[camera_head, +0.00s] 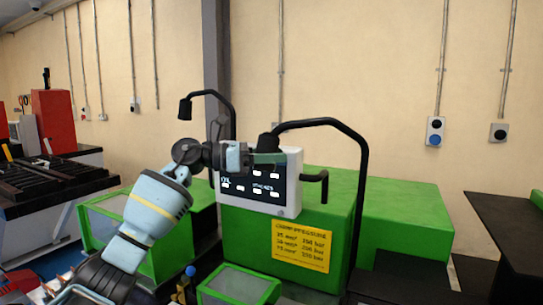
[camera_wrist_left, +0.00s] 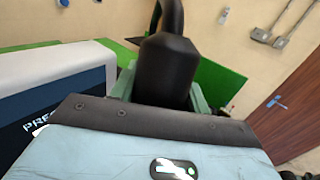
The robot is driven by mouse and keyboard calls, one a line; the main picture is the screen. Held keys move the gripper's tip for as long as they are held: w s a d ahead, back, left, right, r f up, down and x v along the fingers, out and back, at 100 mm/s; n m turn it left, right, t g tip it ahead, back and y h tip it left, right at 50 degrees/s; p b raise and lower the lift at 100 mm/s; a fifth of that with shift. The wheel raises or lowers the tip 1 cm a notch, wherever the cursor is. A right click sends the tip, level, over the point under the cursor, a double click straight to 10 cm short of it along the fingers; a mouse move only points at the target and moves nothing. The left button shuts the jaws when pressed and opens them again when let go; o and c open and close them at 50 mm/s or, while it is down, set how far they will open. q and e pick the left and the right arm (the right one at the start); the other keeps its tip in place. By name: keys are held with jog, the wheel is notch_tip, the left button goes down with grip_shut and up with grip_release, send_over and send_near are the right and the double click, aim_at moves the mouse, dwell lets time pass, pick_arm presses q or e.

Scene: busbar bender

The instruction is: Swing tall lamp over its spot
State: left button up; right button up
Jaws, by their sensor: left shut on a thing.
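A tall black lamp (camera_head: 362,165) has a post at the right front of the green machine (camera_head: 320,215). Its bent arm curves left to a black lamp head (camera_head: 267,142) in front of the upper edge of the display panel. My left gripper (camera_head: 268,157) is shut on the lamp head. In the left wrist view the black head (camera_wrist_left: 166,68) sits between my green finger pads, which it partly hides. A second black lamp (camera_head: 222,97) stands behind, its head (camera_head: 185,109) hanging to the left. My right gripper is not in view.
A white-framed display panel (camera_head: 288,200) stands just behind and below my left gripper; it is close on the left in the wrist view (camera_wrist_left: 60,85). A black handle (camera_head: 318,185) sticks out beside it. A yellow chart (camera_head: 302,246) is on the machine front. A dark table (camera_head: 510,225) is at right.

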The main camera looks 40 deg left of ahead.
pick_arm(q)
jog(key=shift+w+a, duration=0.1)
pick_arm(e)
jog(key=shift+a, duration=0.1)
pick_arm(q)
jog(key=o, duration=1.4)
jog(key=shift+f, duration=0.1)
jog(key=shift+c, duration=0.2)
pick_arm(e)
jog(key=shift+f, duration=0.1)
pick_arm(q)
jog(key=shift+s+a+f, duration=0.1)
jog(key=shift+s+a, duration=0.25)
jog(key=shift+a, duration=0.05)
jog(key=b+v, duration=0.2)
jog(key=v, duration=0.4)
jog(key=shift+s+a, duration=0.15)
jog(key=shift+s, duration=0.15)
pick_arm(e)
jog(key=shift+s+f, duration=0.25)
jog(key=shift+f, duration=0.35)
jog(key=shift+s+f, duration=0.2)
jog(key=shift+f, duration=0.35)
